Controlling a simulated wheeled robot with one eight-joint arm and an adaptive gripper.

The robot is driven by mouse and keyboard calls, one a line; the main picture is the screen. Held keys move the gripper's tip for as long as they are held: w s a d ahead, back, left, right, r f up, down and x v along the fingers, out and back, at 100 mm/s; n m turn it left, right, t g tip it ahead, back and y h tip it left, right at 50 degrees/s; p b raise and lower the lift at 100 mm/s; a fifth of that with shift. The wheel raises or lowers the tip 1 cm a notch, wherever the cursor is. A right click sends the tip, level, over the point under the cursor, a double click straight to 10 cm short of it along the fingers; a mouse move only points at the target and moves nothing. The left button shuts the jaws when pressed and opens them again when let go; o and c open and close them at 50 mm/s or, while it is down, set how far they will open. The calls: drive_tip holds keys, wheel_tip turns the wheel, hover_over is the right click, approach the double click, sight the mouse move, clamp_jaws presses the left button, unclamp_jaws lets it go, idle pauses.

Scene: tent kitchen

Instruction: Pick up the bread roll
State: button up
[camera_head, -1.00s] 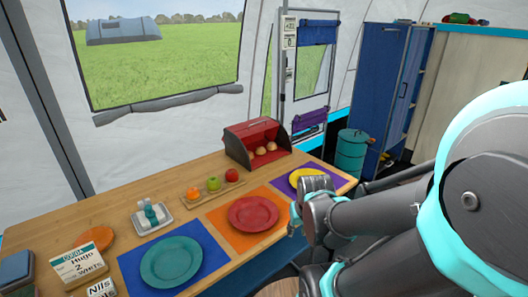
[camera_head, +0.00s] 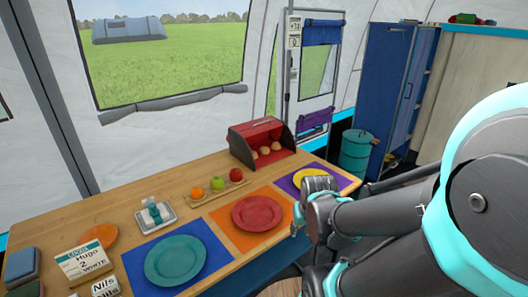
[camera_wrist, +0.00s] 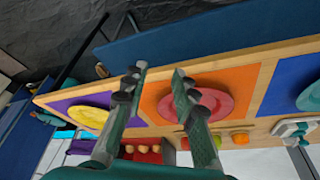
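Several small tan bread rolls (camera_head: 265,150) sit in the open front of a red bread box (camera_head: 252,132) with dark sides, at the back of the wooden table. In the wrist view the bread box with its rolls (camera_wrist: 143,149) shows at the bottom, partly hidden behind my gripper. My gripper (camera_wrist: 160,73) is open, its two fingers apart with nothing between them. In the head view my arm is folded at the right, by the table's front edge, apart from the box.
A wooden board with an orange, a green apple and a red apple (camera_head: 236,174) lies left of the box. Red (camera_head: 257,212), teal (camera_head: 175,260) and yellow (camera_head: 297,179) plates lie on coloured mats along the front. A shaker tray (camera_head: 156,214) and name cards (camera_head: 85,262) stand at left.

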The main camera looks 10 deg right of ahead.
drive_tip(key=shift+o, duration=1.1)
drive_tip(key=shift+w, duration=0.1)
drive_tip(key=o, duration=0.5)
drive_tip(key=w+r+m, duration=0.1)
drive_tip(key=w+m, duration=0.1)
drive_tip(key=w, duration=0.3)
drive_tip(key=w+a+r+m+t+y, duration=0.1)
drive_tip(key=w+m, duration=0.2)
drive_tip(key=w, duration=0.1)
drive_tip(key=w+a+r+m+y, duration=0.1)
drive_tip(key=w+r+m, duration=0.1)
drive_tip(key=w, duration=0.3)
drive_tip(key=shift+w+a+m+t, duration=0.25)
drive_tip(key=shift+w+m+t, duration=0.05)
drive_tip(key=shift+m, duration=0.1)
drive_tip(key=m+t+y, duration=0.3)
drive_tip(key=m+t, duration=0.3)
drive_tip(key=m, duration=1.8)
hover_over(266, 149)
drive_tip(key=s+d, duration=0.5)
drive_tip(key=s, duration=0.8)
wheel_tip(266, 149, down, 3)
drive_tip(key=x, duration=1.2)
drive_tip(key=shift+w+d, duration=0.25)
drive_tip(key=shift+d, duration=0.1)
drive_tip(key=shift+f+x, duration=0.15)
drive_tip(key=shift+x, duration=1.25)
drive_tip(key=shift+f+x, duration=0.2)
drive_tip(key=shift+x, duration=1.25)
